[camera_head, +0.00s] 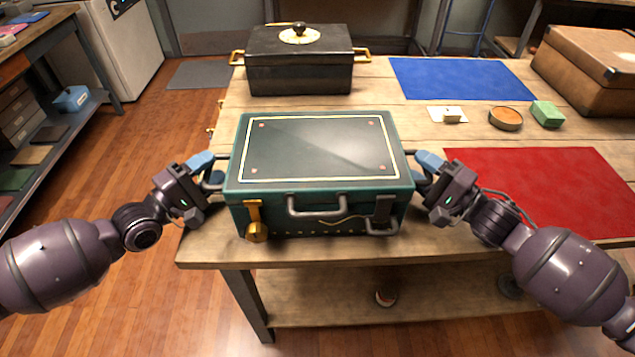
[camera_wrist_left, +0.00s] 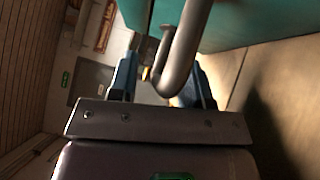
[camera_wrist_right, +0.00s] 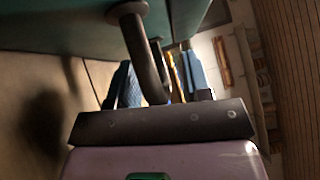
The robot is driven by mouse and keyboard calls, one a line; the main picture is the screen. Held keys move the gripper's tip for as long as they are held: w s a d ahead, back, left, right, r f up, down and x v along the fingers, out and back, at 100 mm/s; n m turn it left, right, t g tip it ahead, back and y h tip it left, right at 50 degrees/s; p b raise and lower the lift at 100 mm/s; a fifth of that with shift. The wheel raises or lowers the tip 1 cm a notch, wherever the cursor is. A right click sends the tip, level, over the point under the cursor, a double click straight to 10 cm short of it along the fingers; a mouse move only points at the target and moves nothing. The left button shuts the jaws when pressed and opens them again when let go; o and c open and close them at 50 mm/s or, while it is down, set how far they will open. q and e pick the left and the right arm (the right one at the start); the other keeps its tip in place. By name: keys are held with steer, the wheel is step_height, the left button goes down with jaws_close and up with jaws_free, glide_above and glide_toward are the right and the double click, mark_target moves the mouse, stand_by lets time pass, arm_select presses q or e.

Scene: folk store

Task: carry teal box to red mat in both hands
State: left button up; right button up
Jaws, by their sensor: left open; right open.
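The teal box (camera_head: 318,165) sits on the wooden table near its front edge, with a dark lid, front handles and a handle on each side. My left gripper (camera_head: 208,172) is at its left side, open, with the side handle (camera_wrist_left: 182,50) between its blue fingers in the left wrist view. My right gripper (camera_head: 425,172) is at its right side, open, with the other side handle (camera_wrist_right: 142,55) between its fingers in the right wrist view. The red mat (camera_head: 550,190) lies flat on the table to the right of the box, partly behind my right arm.
A black lidded pot (camera_head: 299,65) with gold handles stands behind the box. A blue mat (camera_head: 460,78) lies at the back right. A white card (camera_head: 447,115), a round tin (camera_head: 505,118), a green block (camera_head: 547,114) and a brown case (camera_head: 590,70) are beyond the red mat.

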arm_select(q)
jaws_close()
arm_select(e)
jaws_close()
stand_by(1.2)
arm_select(q)
steer(key=shift+r, duration=0.1)
arm_select(e)
steer(key=shift+r, duration=0.15)
